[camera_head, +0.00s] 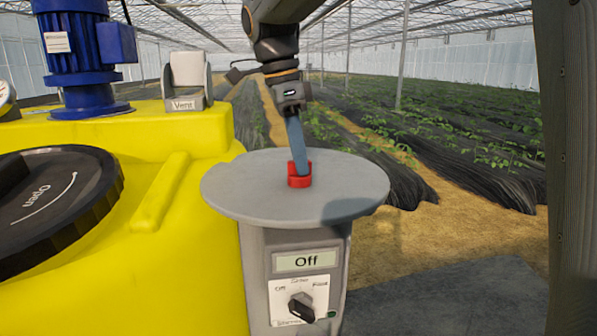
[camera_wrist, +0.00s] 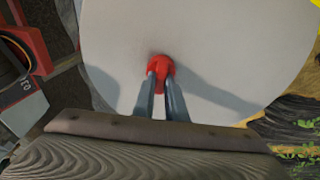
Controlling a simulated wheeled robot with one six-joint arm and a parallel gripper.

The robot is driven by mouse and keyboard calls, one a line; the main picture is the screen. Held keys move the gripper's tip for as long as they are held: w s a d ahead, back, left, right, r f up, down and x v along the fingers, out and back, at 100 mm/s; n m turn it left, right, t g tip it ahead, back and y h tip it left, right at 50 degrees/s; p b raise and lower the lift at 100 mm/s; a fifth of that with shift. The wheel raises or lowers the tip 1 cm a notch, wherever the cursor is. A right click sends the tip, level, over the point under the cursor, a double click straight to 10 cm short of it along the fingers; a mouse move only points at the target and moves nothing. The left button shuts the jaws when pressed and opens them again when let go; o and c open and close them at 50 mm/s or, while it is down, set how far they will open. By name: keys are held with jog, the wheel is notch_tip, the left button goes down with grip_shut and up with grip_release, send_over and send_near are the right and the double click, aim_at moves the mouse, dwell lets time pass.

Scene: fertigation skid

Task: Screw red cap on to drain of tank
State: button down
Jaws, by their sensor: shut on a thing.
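The red cap (camera_head: 300,174) is at the middle of the round grey tabletop (camera_head: 240,190) in the head view. My gripper (camera_head: 299,165) reaches down from above with its blue-grey fingers shut on the cap. In the wrist view the cap (camera_wrist: 161,69) lies between the tips of my gripper (camera_wrist: 160,78), over the pale tabletop (camera_wrist: 215,40). I cannot tell whether the cap touches the tabletop. The yellow tank (camera_head: 190,260) stands to the left in the head view. Its drain is not visible.
The tank carries a black round lid (camera_head: 60,205), a blue motor (camera_head: 82,45) and a grey vent (camera_head: 187,80). Below the tabletop is a pedestal with an "Off" label and a selector knob (camera_head: 301,306). A post (camera_head: 565,150) stands at the right. Crop rows lie behind.

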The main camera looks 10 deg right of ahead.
jog(key=shift+r+p, duration=1.75)
jog(key=shift+r, duration=0.6)
